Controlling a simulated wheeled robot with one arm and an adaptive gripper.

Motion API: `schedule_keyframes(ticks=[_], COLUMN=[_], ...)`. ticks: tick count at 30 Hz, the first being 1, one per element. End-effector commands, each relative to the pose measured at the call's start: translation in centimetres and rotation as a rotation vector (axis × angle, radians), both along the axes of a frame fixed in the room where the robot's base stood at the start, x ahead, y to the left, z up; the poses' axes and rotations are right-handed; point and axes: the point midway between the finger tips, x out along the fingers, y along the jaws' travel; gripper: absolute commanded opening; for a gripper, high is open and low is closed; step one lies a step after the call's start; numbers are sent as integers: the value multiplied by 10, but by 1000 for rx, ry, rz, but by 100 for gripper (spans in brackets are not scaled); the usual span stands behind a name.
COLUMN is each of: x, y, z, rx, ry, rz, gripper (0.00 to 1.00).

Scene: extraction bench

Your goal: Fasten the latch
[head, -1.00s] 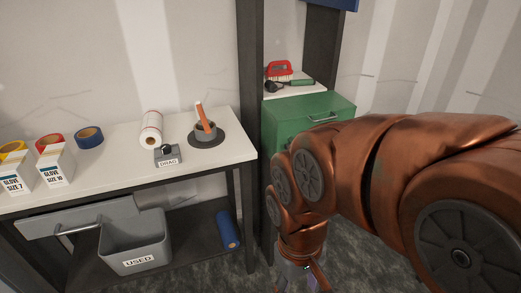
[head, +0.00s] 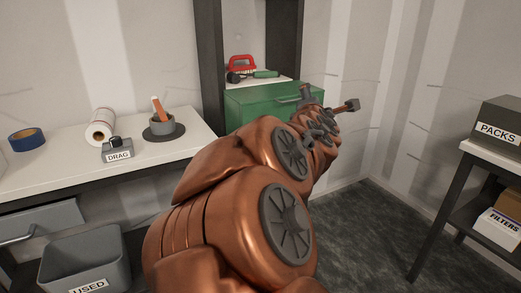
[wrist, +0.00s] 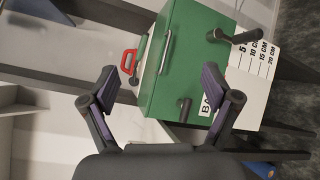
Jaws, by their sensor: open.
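A green cabinet (wrist: 180,75) stands ahead in the wrist view, turned on its side. I cannot tell for sure which part is the latch. In the head view the green cabinet (head: 248,112) is partly hidden by my arm. My gripper (wrist: 160,84) is open and empty, its fingers apart and the cabinet lying beyond them. I cannot tell whether anything touches it.
A PACKS box (head: 498,128) is at right. Open floor lies between.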

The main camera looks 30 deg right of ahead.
Motion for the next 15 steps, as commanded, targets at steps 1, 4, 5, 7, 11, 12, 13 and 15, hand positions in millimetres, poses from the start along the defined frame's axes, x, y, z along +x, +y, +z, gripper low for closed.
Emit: schedule_keyframes(ticks=[1,4,5,7,11,12,13,15], x=[8,29,35,48,72,77,82,89], y=[-5,-4,-3,1,14,17,22,29], z=[-13,-19,-22,-34,-65,-76,-85,-104], rx=[-101,-309,-371,-508,-748,-809,-854,-942], ry=[33,108,131,186,283,308,325,358], rz=[34,124,153,221,356,396,429,494], gripper=[88,88,88,88,88,88,88,88])
